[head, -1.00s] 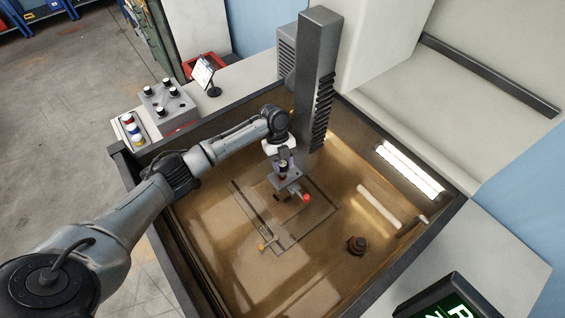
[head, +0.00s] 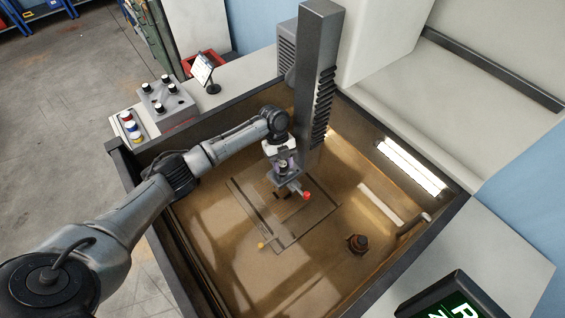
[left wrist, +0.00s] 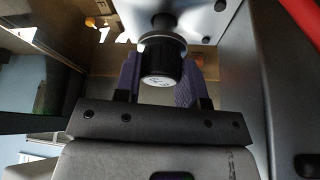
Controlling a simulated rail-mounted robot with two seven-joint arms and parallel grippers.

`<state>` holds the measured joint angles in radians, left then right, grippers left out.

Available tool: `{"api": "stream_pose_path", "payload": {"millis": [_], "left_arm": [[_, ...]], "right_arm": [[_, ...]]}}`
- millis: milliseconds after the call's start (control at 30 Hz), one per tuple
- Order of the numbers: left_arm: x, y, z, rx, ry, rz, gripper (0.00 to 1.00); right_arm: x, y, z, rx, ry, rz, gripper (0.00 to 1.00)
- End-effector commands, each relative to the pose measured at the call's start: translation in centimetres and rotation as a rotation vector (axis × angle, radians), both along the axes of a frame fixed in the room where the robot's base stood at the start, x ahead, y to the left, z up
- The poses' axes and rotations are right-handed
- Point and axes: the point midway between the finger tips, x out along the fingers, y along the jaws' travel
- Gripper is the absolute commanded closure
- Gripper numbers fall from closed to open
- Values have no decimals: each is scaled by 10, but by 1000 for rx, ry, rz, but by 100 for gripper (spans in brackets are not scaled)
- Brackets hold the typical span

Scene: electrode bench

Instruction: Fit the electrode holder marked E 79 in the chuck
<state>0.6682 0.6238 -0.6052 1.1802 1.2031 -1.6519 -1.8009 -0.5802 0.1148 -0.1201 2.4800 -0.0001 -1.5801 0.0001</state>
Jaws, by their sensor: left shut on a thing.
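My left gripper (head: 284,162) is over the middle of the tank. It is shut on a dark electrode holder, which is small and mostly hidden in the head view. In the left wrist view the holder (left wrist: 160,66) is a black ribbed cylinder between purple fingers (left wrist: 158,82), with a pale ring and a stem towards a grey bolted block. The small white marking on its end is too small to read. The chuck (head: 290,179) appears to be the grey block at the gripper, beside a red-knobbed lever (head: 307,195). I cannot tell whether the stem is seated. My right gripper is not in view.
The tank (head: 275,290) holds brown, reflective liquid over a flat work plate (head: 318,212). A dark column (head: 316,75) rises close behind the gripper.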

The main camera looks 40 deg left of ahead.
Motion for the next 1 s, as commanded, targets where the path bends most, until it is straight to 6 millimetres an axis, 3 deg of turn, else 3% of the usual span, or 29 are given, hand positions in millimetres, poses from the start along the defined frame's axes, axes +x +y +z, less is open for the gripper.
{"api": "stream_pose_path", "payload": {"millis": [1000], "left_arm": [[0,0,-14,0,-1,0,94]], "right_arm": [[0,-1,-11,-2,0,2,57]]}}
